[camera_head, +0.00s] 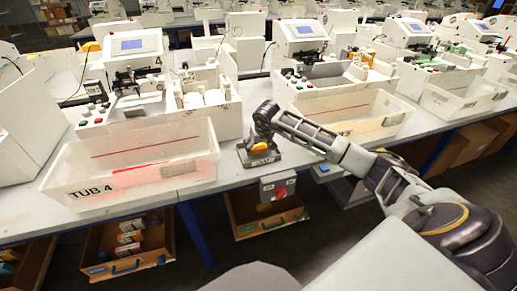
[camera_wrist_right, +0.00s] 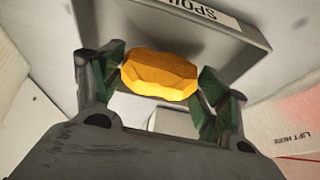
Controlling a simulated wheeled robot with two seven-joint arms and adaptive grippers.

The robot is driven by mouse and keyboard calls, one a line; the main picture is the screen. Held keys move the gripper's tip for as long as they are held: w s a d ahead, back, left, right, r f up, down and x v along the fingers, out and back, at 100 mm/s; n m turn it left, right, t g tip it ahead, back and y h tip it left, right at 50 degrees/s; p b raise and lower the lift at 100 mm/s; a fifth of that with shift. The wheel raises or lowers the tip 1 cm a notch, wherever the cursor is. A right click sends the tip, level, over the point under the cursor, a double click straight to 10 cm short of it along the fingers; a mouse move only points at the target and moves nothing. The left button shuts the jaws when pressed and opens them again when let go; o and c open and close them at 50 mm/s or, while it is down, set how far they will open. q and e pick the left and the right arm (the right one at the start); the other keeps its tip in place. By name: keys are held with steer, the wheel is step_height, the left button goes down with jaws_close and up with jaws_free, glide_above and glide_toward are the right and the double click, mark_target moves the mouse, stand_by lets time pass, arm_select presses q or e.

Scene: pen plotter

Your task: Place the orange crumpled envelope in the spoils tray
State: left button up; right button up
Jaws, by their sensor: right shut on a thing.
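The orange crumpled envelope (camera_wrist_right: 160,75) is a faceted orange lump between the green-padded fingers of my right gripper (camera_wrist_right: 160,78). The fingers are shut on its two ends. The spoils tray (camera_wrist_right: 252,47) is a small grey tray with a label reading "SPO…" upside down in the wrist view. The envelope is over or inside it; its exact height above the floor is unclear. In the head view the tray (camera_head: 273,159) stands at the table's front edge, with my right gripper (camera_head: 259,142) and the envelope (camera_head: 260,147) right at it. My left gripper is out of view.
A clear tub marked TUB 4 (camera_head: 80,191) stands left of the tray, and another clear tub (camera_head: 380,125) stands to the right. White machines (camera_head: 135,65) line the table behind. A grey box with a red button (camera_head: 279,188) hangs below the front edge.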

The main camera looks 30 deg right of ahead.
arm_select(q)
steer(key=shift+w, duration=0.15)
arm_select(e)
steer(key=shift+f, duration=0.45)
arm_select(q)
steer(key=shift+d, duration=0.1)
arm_select(e)
steer(key=shift+f, duration=0.1)
steer(key=o, duration=0.7)
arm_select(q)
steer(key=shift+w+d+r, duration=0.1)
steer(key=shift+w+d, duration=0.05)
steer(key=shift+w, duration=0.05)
arm_select(e)
steer(key=shift+o, duration=0.2)
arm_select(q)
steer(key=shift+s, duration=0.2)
arm_select(e)
steer(key=shift+v, duration=0.75)
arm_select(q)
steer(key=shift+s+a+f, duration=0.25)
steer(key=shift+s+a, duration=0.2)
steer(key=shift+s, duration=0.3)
arm_select(e)
steer(key=d+v, duration=0.1)
steer(key=v, duration=0.9)
steer(key=shift+s+a+r, duration=0.2)
steer(key=shift+a+r, duration=0.15)
steer(key=shift+a, duration=0.2)
